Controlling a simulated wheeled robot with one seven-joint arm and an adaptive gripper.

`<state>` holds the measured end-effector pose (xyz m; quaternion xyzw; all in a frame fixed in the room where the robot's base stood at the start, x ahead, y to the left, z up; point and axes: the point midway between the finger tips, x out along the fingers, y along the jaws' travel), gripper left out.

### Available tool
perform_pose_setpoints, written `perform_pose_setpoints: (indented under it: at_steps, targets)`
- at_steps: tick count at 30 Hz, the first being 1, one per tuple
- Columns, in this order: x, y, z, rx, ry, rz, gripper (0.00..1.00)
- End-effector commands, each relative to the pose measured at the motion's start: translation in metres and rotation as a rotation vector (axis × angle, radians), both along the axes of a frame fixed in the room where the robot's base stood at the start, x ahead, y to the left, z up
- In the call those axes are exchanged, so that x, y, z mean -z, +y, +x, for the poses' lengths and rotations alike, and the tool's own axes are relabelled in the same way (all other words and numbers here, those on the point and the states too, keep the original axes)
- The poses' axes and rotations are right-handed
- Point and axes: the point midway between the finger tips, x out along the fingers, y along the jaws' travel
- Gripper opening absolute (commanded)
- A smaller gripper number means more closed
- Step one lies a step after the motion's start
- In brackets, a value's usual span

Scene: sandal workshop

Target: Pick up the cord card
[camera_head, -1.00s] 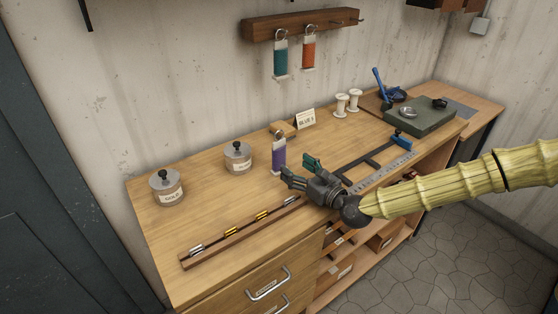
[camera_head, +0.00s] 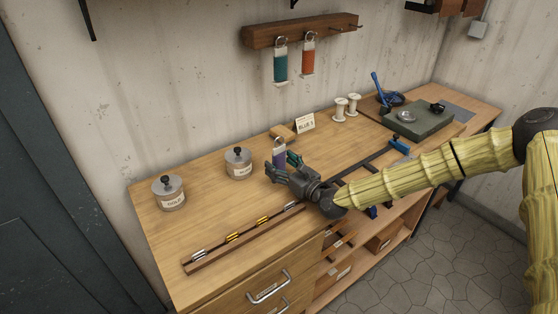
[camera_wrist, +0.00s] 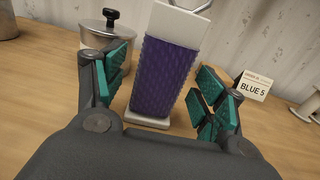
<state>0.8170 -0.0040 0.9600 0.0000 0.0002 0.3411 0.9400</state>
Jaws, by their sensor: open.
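The cord card is a white card wound with purple cord (camera_wrist: 166,76). In the wrist view it stands upright on the bench, tilted slightly, between the teal pads of my open gripper (camera_wrist: 166,92). There is a gap on both sides, so the pads do not appear to touch it. In the head view the purple card (camera_head: 279,152) is partly hidden behind my gripper (camera_head: 281,164). Two more cord cards hang on the wall rack, one teal (camera_head: 281,66) and one orange (camera_head: 309,56).
Two lidded jars (camera_head: 168,192) (camera_head: 238,163) stand to the left. A small sign reading BLUE 5 (camera_head: 306,123) and a wooden block (camera_head: 283,132) stand behind the card. A long strip with metal pieces (camera_head: 241,238) lies along the front. White spools (camera_head: 347,105) stand at the back.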

Motion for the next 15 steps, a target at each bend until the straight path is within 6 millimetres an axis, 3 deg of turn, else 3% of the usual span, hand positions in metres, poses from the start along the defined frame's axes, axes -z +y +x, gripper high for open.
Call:
perform_pose_setpoints:
  at_steps: [11,15]
  targets:
    - [0.0005,0.0051,0.0061,0.0,0.0,0.0,0.71]
    - [0.0005,0.0051,0.0059,0.0,0.0,0.0,0.49]
